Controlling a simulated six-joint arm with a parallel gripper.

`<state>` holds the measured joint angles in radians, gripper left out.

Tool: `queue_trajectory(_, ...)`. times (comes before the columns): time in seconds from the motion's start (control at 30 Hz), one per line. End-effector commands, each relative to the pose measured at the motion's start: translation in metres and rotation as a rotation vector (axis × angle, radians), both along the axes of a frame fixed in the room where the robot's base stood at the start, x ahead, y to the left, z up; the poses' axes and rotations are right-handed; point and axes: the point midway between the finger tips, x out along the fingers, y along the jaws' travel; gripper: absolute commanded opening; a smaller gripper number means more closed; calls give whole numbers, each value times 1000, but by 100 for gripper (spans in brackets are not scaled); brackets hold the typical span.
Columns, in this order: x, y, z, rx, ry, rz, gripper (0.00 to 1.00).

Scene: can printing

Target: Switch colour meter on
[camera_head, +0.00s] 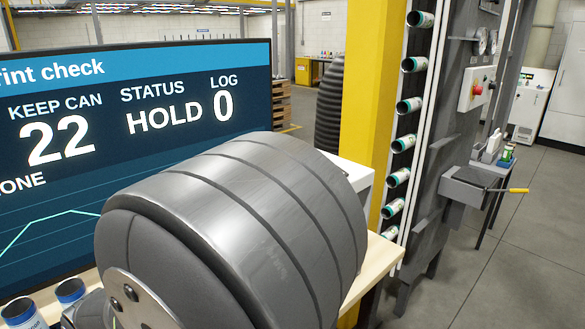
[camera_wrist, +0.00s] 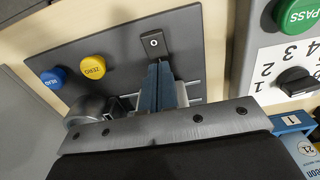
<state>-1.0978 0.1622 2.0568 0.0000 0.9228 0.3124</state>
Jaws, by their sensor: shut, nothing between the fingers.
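In the wrist view, a dark grey panel, seemingly the colour meter (camera_wrist: 110,45), lies on a pale wooden surface. It carries a blue button (camera_wrist: 53,78), a yellow button marked ZERO (camera_wrist: 92,68) and a black rocker switch (camera_wrist: 154,43) with a white O mark on its visible upper end. My gripper (camera_wrist: 157,70) is shut and empty. Its fingertips are at the lower end of the switch and hide that end. I cannot tell whether they touch it. A round dark part (camera_wrist: 88,108) is partly hidden behind my gripper. In the head view my arm hides the meter.
In the wrist view, a light panel (camera_wrist: 262,52) with a green button (camera_wrist: 298,14) and a numbered black knob (camera_wrist: 297,80) stands close on the right. A labelled can (camera_wrist: 305,150) is at lower right. In the head view, a screen (camera_head: 60,200) reads HOLD, with cans (camera_head: 20,312) below it.

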Motion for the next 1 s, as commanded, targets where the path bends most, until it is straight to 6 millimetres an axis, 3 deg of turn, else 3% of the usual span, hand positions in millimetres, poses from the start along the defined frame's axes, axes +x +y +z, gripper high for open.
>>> queue_trajectory(0.6,0,0,50,3,-1,0,0)
queue_trajectory(1.0,0,0,55,0,0,0,0)
